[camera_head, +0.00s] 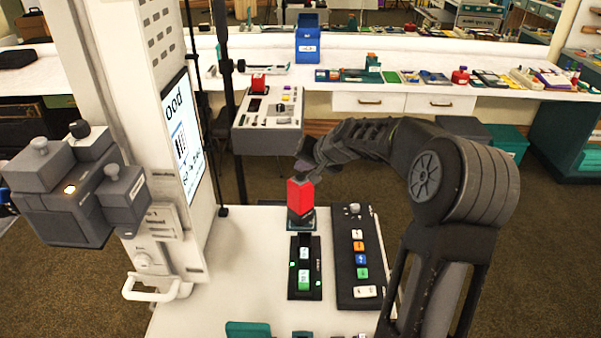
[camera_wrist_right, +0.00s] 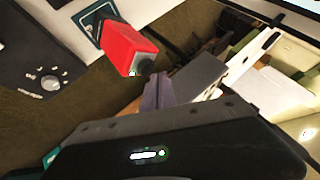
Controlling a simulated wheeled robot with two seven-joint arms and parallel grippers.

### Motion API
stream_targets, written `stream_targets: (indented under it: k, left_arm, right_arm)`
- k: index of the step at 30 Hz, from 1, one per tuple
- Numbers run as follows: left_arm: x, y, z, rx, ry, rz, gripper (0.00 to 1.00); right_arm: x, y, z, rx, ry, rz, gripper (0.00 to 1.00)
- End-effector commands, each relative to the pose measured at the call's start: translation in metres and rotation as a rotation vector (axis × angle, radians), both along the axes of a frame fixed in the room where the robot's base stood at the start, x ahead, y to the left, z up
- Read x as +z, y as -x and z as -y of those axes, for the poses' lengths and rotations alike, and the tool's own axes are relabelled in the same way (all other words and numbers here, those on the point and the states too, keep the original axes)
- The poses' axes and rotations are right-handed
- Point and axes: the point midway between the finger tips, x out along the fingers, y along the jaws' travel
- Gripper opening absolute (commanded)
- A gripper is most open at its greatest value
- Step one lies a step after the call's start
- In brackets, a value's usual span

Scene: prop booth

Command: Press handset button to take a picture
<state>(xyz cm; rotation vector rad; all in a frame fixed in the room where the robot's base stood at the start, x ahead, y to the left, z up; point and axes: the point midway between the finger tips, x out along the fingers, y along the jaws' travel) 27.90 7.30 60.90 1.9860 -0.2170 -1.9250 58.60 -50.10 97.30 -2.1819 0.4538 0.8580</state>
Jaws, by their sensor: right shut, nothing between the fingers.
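A red block-shaped piece (camera_head: 300,196), perhaps the handset, stands upright on a small dark teal-edged base at the far edge of the white table. It also shows in the right wrist view (camera_wrist_right: 130,48), with a small pale spot on its near end. No separate button can be made out on it. My right gripper (camera_head: 304,168) is shut and empty, just above and behind the red piece. In the right wrist view its closed fingers (camera_wrist_right: 152,92) lie beside the red piece; touching or apart is unclear. My left gripper is out of view.
A black strip with green buttons (camera_head: 292,286) and a black panel with coloured buttons (camera_head: 345,275) lie on the white table (camera_head: 240,270). A grey boxy device (camera_head: 65,215) with an orange light and a white column with a screen (camera_head: 183,130) stand at left. A grey console (camera_head: 268,140) stands behind.

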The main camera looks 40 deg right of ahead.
Motion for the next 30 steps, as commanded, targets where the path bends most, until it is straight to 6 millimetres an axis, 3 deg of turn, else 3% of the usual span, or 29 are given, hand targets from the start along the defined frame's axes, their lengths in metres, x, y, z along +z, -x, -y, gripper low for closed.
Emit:
stream_targets:
  k: [15, 30]
  left_arm:
    - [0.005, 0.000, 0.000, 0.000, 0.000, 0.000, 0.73]
    - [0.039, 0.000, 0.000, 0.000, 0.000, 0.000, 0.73]
  right_arm:
    - [0.008, 0.000, 0.000, -0.001, 0.001, 0.001, 0.00]
    - [0.054, 0.000, 0.000, -0.001, 0.001, 0.002, 0.00]
